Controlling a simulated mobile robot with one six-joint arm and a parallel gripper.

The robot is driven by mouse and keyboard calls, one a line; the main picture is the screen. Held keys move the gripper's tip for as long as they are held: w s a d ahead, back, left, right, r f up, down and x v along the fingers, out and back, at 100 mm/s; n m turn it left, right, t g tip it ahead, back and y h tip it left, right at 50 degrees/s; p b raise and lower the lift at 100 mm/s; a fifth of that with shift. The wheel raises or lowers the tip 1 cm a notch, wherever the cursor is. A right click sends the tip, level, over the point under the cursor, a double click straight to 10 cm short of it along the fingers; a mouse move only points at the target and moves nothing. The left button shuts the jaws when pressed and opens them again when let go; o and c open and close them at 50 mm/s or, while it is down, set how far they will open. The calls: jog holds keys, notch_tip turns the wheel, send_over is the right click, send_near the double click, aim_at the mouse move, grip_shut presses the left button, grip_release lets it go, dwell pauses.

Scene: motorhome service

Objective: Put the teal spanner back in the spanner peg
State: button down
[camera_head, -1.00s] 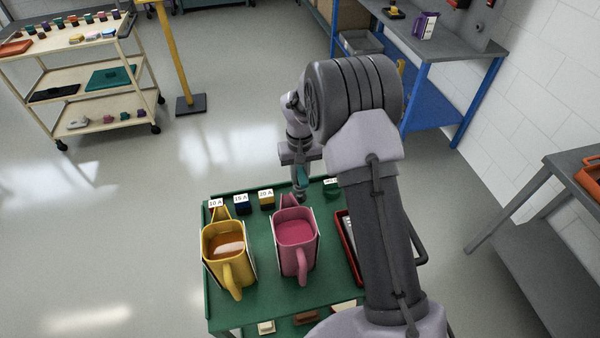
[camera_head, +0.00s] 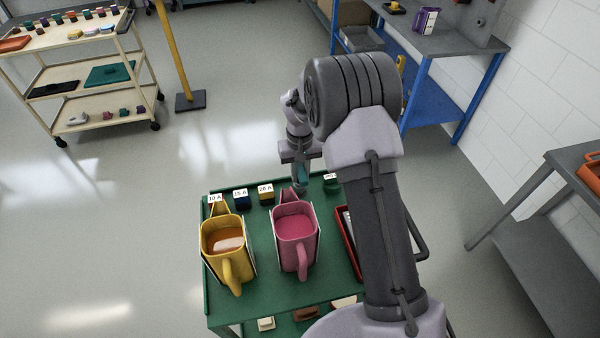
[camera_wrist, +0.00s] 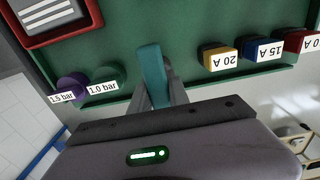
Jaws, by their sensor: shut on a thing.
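The teal spanner (camera_wrist: 152,72) is between the fingers of my gripper (camera_wrist: 162,98) in the wrist view, with its teal end sticking out past the fingertips over the green cart top. My gripper is shut on it. In the head view my gripper (camera_head: 301,180) is above the far edge of the cart, behind the pink jug, and only a small bit of teal shows at the fingers. Much of the spanner is hidden by the fingers. I cannot make out the spanner peg in either view.
The green cart (camera_head: 265,288) bears a yellow jug (camera_head: 228,258), a pink jug (camera_head: 295,242), a red tray (camera_head: 347,242), amp-labelled blocks (camera_wrist: 222,57) and bar-labelled caps (camera_wrist: 72,86). A blue-legged bench (camera_head: 430,50) stands back right, a shelf trolley (camera_head: 80,95) back left.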

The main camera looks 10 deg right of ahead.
jog(key=shift+f+b, duration=0.85)
jog(key=shift+f, duration=0.3)
jog(key=c, duration=1.2)
grip_release()
jog(key=shift+o, duration=0.2)
jog(key=s+r+t+p, duration=0.1)
jog(key=s+r, duration=0.1)
jog(key=r, duration=0.9)
jog(key=s+r+p, duration=0.1)
jog(key=s+r, duration=0.2)
jog(key=r, duration=0.8)
jog(key=s+a+r+m+t+y+b, duration=0.15)
jog(key=s+r+b, duration=0.25)
jog(key=s, duration=0.6)
jog(key=s+a+f+m+t+b, duration=0.1)
jog(key=s+f+b, duration=0.1)
jog(key=s, duration=0.6)
jog(key=s+a+f+m+t+b, duration=0.1)
jog(key=s+f+m+t+b, duration=0.1)
jog(key=s, duration=0.5)
jog(key=shift+s+a, duration=0.2)
jog(key=shift+s, duration=0.2)
